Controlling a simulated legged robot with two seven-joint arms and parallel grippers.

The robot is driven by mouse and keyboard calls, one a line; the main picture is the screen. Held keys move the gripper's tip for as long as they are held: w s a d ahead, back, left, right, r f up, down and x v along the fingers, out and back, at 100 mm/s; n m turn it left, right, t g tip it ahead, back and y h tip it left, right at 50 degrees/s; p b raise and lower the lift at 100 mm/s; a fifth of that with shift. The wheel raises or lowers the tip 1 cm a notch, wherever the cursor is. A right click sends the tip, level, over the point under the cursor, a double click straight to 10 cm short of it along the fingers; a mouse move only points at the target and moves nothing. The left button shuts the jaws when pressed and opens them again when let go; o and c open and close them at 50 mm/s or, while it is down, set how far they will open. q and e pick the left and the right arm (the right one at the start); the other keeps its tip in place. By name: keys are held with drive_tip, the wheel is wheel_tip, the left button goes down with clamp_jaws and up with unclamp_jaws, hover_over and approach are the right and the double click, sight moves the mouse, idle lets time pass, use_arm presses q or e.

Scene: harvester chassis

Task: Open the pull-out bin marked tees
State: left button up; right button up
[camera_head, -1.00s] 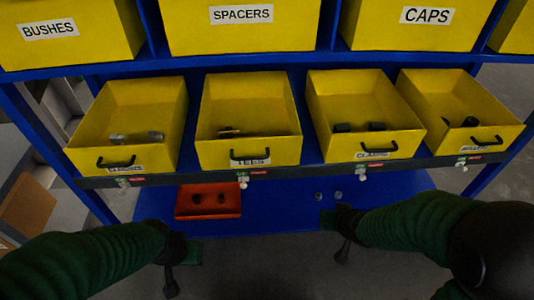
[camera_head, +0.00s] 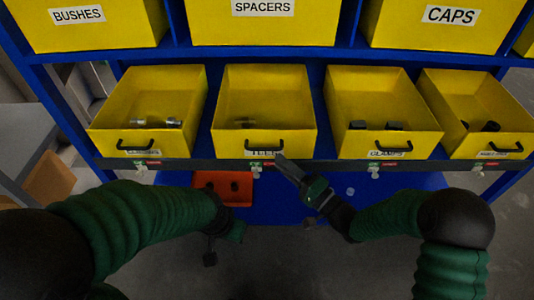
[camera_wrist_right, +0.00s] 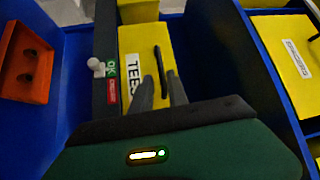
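The yellow bin marked tees (camera_head: 248,143) is second from the left in the lower row. Its black handle (camera_head: 265,147) is on the front face, partly over the label. The wrist view shows the TEES label (camera_wrist_right: 129,79) and the dark handle bar (camera_wrist_right: 159,68) clearly. My right gripper (camera_head: 281,158) is at the front of this bin, just below the handle. In the wrist view its two fingers (camera_wrist_right: 160,80) are apart, with the handle's near end between or just beyond their tips; contact is unclear. My left gripper (camera_head: 210,258) hangs low on the left, away from the bins; its fingers are unclear.
Neighbouring yellow bins stand left (camera_head: 148,100) and right (camera_head: 385,115) of it. Upper bins for bushes, spacers and caps are above. A rail (camera_head: 220,164) with tags and white knobs runs under the bins. A red tray (camera_head: 222,188) lies below on the blue shelf.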

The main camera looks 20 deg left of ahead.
sight(266, 150)
drive_tip(key=b+x, duration=0.1)
drive_tip(key=x, duration=0.5)
drive_tip(key=shift+w+a+f+b, duration=0.1)
drive_tip(key=shift+a+b, duration=0.15)
drive_tip(key=shift+b, duration=0.15)
drive_tip(key=shift+w+a, duration=0.15)
drive_tip(key=shift+a, duration=0.05)
drive_tip(key=shift+c, duration=0.3)
clamp_jaws()
idle(0.4)
